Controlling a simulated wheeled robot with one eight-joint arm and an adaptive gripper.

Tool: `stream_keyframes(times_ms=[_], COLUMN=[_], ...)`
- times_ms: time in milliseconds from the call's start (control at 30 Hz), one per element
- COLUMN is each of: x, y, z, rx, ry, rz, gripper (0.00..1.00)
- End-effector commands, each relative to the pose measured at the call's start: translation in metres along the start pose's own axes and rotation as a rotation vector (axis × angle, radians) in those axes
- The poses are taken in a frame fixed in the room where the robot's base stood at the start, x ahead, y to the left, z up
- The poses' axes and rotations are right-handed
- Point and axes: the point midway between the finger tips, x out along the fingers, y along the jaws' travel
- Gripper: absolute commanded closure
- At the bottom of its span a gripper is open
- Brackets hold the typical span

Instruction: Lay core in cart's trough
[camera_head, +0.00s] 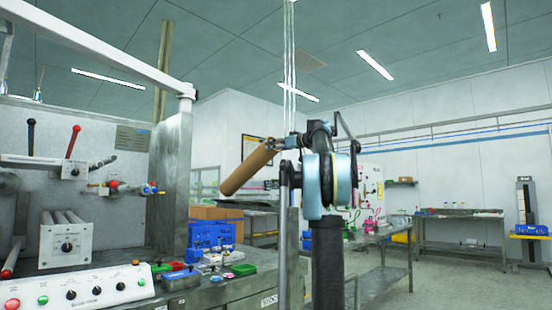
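The core, a brown cardboard-like tube (248,171), is up in the air near the middle of the view. It is tilted, with its lower end toward the lower left. My gripper (274,146) is at the tube's upper right end and appears shut on it. The finger contact is small and partly hidden, so I cannot tell whether a finger is inside the tube. My arm stands upright just right of the tube. I cannot make out the cart or its trough for certain in this view.
A machine with a control panel (85,290), levers and a grey upright plate (172,180) fills the left. Blue bins (212,236) and small coloured boxes sit on its bench. Brown cartons (215,213) are behind. Benches (460,218) line the right; open floor lies before them.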

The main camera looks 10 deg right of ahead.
Motion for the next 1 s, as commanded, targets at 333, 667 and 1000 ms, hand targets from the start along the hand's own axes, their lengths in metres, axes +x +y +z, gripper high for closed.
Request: stream_keyframes(times_ms=[333, 667, 1000], x=[-0.001, -0.001, -0.001], y=[-0.003, -0.002, -0.002], z=[0.034, 0.036, 0.035], rx=[0.001, -0.001, 0.000], ry=[0.001, -0.002, -0.001], rz=[0.001, 0.002, 0.002], gripper=[0.88, 0.03, 0.03])
